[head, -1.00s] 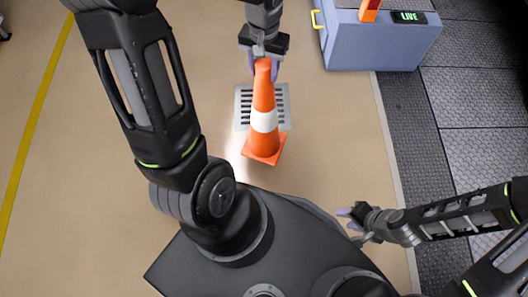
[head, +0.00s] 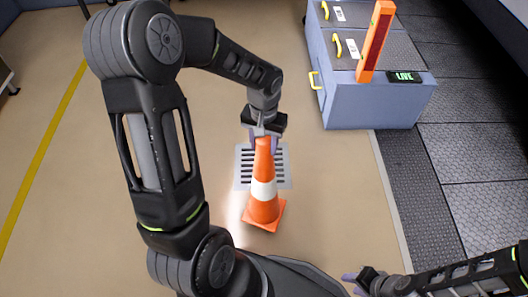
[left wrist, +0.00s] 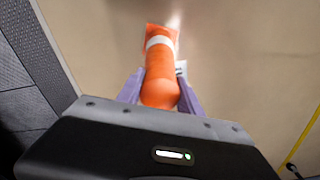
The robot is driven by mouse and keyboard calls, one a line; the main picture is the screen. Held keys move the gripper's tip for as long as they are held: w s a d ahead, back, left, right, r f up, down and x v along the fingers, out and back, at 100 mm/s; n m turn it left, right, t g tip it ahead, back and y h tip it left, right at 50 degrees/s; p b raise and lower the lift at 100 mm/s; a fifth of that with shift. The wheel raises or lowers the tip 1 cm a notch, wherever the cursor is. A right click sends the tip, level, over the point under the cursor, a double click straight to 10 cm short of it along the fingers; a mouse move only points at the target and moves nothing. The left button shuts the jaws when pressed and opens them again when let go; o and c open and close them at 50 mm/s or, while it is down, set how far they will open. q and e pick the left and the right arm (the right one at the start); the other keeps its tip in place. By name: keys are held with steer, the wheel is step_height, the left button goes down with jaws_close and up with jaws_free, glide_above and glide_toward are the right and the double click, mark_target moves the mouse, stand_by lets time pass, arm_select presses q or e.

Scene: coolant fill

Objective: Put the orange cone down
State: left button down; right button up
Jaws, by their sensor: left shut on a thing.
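The orange cone (head: 264,206) with a white band is in the middle of the head view, upright or nearly so, its square base toward me. My left gripper (head: 264,140) is shut on the cone's top. In the left wrist view the cone (left wrist: 159,72) stretches away between the purple fingers of my left gripper (left wrist: 160,95). I cannot tell whether its base touches the floor. My right gripper (head: 352,284) is at the bottom right of the head view, apart from the cone; its fingers are too small to judge.
A floor grate (head: 243,170) lies behind the cone. A blue-grey cabinet (head: 365,106) with yellow handles, an orange post (head: 375,42) and a "LIVE" display (head: 404,77) stands at the back right. Dark floor plates (head: 470,160) lie on the right. Tan floor around the cone is clear.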

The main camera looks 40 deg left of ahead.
arm_select(q)
steer(key=shift+f+b, duration=0.6)
steer(key=shift+f, duration=1.35)
steer(key=c, duration=0.8)
jaws_free()
steer(key=shift+r, duration=0.5)
step_height(320, 180, up, 11)
steer(key=p, duration=0.4)
steer(key=shift+r, duration=0.1)
